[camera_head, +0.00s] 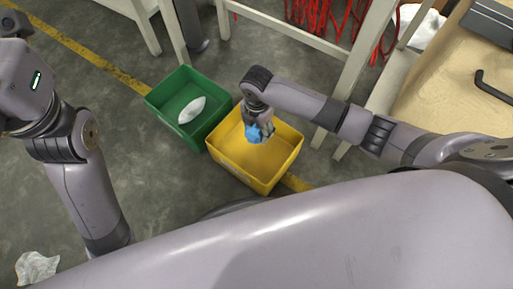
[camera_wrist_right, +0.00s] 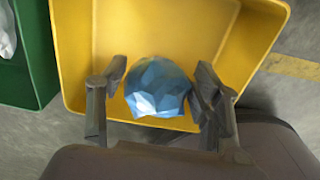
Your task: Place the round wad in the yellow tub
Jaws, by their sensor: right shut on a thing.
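The round wad (camera_wrist_right: 158,88) is a blue, faceted ball. It also shows in the head view (camera_head: 254,134), partly hidden by my right gripper. My right gripper (camera_head: 260,128) is shut on the wad, with one finger on each side of it in the right wrist view (camera_wrist_right: 160,98). The yellow tub (camera_head: 228,168) is an open rectangular bin on the floor. The gripper and the wad are over the tub's opening; I cannot tell exactly how high the wad is. My left arm is at the left of the head view, but its gripper is not clearly visible.
A green tub (camera_head: 163,101) stands beside the yellow one and holds a white wad (camera_head: 191,110). A crumpled white piece (camera_head: 37,267) lies on the floor at the lower left. A pale table (camera_head: 450,85) stands at the right. Red strands (camera_head: 322,14) hang at the top.

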